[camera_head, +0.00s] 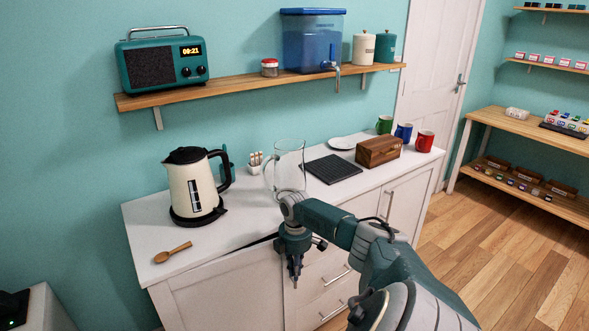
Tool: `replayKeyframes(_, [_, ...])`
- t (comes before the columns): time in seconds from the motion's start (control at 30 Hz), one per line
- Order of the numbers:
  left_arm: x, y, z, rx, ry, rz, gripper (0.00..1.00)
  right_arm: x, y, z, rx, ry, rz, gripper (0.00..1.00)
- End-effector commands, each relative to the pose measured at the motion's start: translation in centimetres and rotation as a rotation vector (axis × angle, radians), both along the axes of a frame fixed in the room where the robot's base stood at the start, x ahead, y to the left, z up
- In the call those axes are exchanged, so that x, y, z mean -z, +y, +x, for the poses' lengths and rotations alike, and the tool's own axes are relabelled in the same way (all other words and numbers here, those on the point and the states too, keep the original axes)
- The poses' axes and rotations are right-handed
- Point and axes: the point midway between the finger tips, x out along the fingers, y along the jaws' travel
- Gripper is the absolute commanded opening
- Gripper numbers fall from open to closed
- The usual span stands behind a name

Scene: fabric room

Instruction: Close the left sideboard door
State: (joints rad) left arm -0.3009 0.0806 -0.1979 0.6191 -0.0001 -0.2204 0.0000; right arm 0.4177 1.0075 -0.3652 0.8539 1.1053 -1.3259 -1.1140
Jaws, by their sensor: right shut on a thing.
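The left sideboard door (222,297) is the pale panel under the left part of the white worktop (240,226). A thin dark gap shows along its top near its right end, so it looks slightly ajar; how far is hard to tell. My right gripper (295,272) points down in front of the door's right edge. It is shut on what seems to be the left door's handle, which the gripper hides. My left gripper is not in view.
Drawers (322,273) and a right door (408,199) lie right of the left door. On the worktop stand a kettle (196,187), wooden spoon (173,252), glass pitcher (289,168), wooden box (379,151) and mugs. Wooden floor (500,245) is clear at right.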

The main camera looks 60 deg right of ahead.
Motion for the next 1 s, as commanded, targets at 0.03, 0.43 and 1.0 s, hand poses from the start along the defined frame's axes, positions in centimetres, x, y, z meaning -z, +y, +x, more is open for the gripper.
replayKeyframes(0.03, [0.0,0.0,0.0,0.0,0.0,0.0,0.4,0.1,-0.1,-0.3,0.0,0.007,-0.003,0.0])
replayKeyframes(0.43, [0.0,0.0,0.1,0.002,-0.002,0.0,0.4,0.0,0.0,-0.1,0.0,0.002,-0.001,0.28])
replayKeyframes(1.0, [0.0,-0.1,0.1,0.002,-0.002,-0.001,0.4,-9.0,-0.2,-0.1,-0.002,0.001,-0.003,0.28])
